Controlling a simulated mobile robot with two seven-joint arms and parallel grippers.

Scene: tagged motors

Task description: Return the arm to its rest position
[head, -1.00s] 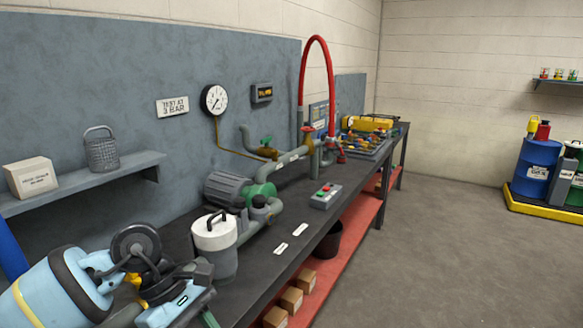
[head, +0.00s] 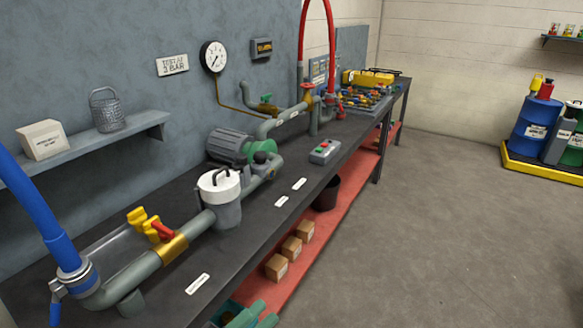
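Neither of my arms nor either gripper shows in the head view now. A brass valve (head: 172,248) with a red handle (head: 163,231) sits on this pipe, beside yellow handles (head: 143,222). Past the pot stand a grey-green motor and pump (head: 235,146).
A wall shelf (head: 85,143) with a white box (head: 42,139) and a mesh basket (head: 107,110) juts out at the left. A red lower shelf (head: 320,237) holds small cartons (head: 291,248) and a black bin (head: 327,192).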

